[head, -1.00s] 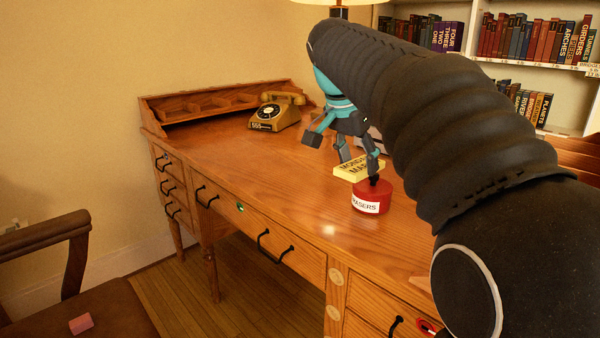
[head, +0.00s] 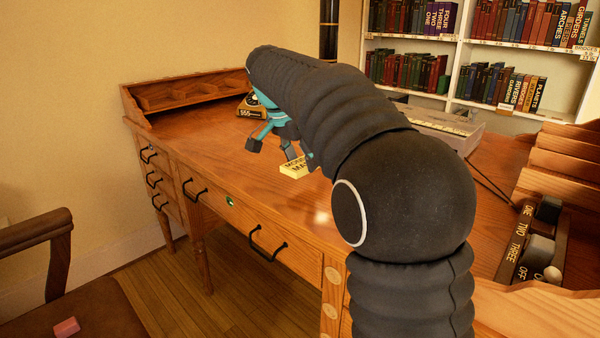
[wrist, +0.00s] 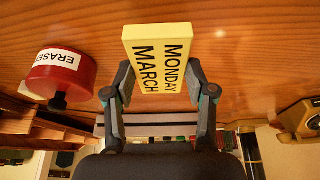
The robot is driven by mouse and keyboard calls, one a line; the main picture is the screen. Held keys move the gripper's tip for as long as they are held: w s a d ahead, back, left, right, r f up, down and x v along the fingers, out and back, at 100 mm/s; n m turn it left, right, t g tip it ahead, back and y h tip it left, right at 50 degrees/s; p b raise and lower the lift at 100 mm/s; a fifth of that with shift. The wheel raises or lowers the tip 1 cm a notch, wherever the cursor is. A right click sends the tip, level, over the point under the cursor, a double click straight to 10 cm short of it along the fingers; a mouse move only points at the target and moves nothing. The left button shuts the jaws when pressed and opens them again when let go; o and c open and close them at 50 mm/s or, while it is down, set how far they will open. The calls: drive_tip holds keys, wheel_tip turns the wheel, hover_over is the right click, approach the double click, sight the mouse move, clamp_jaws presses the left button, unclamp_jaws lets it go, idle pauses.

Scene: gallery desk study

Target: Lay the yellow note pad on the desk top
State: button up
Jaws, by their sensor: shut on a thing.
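The yellow note pad (wrist: 158,60) reads "MONDAY MARCH" and sits between the two fingers of my gripper (wrist: 162,88) in the wrist view. In the head view the pad (head: 295,170) shows at the fingertips of my gripper (head: 282,160), low over the desk top (head: 210,150). Whether its underside touches the wood cannot be told. My arm hides part of the gripper and the desk behind it.
A red tub marked as erasers (wrist: 62,72) stands on the desk in the wrist view; my arm hides it in the head view. A telephone (head: 250,108) is behind my gripper. A switch box (head: 530,240) is at right. The desk's front left is clear.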

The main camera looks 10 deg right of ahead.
sight(297, 165)
drive_tip(key=shift+f, duration=2)
drive_tip(key=shift+f+b, duration=0.15)
drive_tip(key=shift+b, duration=0.2)
drive_tip(key=o, duration=1.1)
drive_tip(key=shift+o, duration=0.2)
drive_tip(key=p+v, duration=0.1)
drive_tip(key=v, duration=1.1)
drive_tip(key=shift+w, duration=0.15)
